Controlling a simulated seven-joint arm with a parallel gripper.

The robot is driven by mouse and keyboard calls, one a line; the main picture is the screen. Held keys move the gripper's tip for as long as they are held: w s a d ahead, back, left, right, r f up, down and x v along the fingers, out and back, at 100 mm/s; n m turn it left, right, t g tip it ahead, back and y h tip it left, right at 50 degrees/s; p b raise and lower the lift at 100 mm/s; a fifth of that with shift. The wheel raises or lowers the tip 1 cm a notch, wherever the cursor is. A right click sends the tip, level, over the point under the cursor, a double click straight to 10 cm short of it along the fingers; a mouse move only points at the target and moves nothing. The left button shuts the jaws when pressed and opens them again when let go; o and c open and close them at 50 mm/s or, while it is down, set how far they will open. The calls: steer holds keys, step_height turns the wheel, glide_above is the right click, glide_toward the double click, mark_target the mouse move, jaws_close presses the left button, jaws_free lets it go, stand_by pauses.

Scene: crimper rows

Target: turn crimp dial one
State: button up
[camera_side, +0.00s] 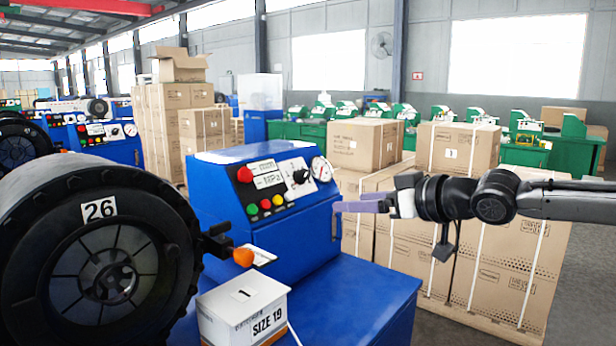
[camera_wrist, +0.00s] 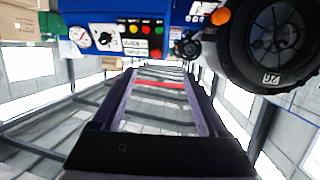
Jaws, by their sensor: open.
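The crimp dial is a black knob (camera_side: 301,176) on a white plate on the sloped control panel of the blue crimper, beside the white round gauge (camera_side: 321,169). In the wrist view, which is upside down, the knob (camera_wrist: 105,38) lies near the gauge (camera_wrist: 80,37) at the upper left, beyond the fingertips. My gripper (camera_side: 337,207) is to the right of the panel and a little lower in the side view, with its purple fingers pointing left. Its fingers stand apart and empty in the wrist view (camera_wrist: 159,72). It does not hold the dial.
A white SIZE 19 box (camera_side: 243,308) is on the blue machine base (camera_side: 350,300). Cardboard boxes (camera_side: 490,265) stand behind my arm.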

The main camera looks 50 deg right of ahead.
steer(key=w+d+r+n+t+y, duration=0.1)
steer(key=w+d+r+n+t, duration=0.2)
steer(key=w+r, duration=0.65)
steer(key=m, duration=0.1)
glide_toward(308, 175)
steer(key=shift+y, duration=0.4)
steer(key=w, duration=0.9)
steer(key=shift+w+d+f, duration=0.1)
steer(key=shift+w+d, duration=0.05)
steer(key=shift+w, duration=0.25)
jaws_close()
